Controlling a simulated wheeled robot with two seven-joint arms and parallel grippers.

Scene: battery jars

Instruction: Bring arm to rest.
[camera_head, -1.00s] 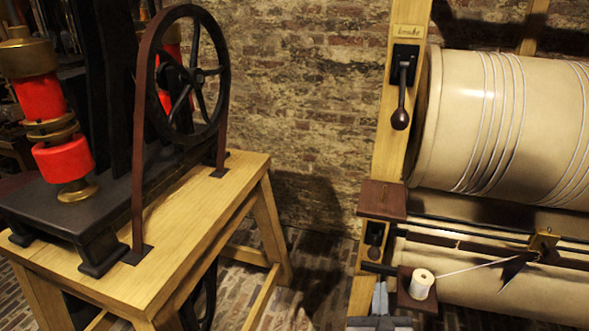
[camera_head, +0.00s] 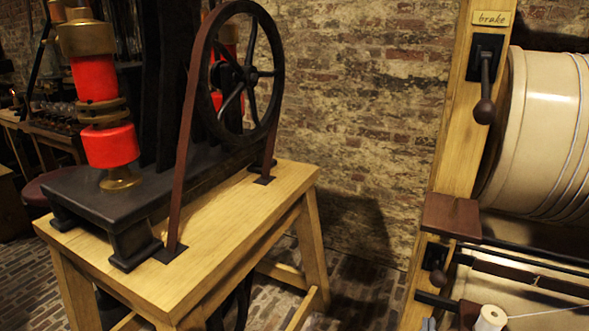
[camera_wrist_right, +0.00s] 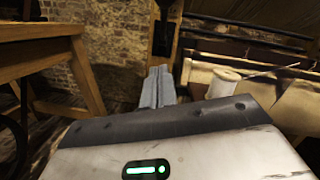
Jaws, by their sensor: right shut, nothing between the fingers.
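My right gripper (camera_head: 428,324) shows only as a small grey sliver at the bottom edge of the head view, beside the wooden post of the drum machine. In the right wrist view its two grey fingers (camera_wrist_right: 157,88) point forward and lie together with nothing between them. They are in front of the post, left of a white thread spool (camera_wrist_right: 223,82). The spool (camera_head: 491,318) also shows at the bottom right of the head view. My left gripper is in neither view.
A wooden table (camera_head: 215,245) with a black wheel machine (camera_head: 245,75) and red coils (camera_head: 110,145) stands at the left. At the right are the post (camera_head: 452,130), brake lever (camera_head: 485,90) and pale drum (camera_head: 535,140). Brick floor lies open between them.

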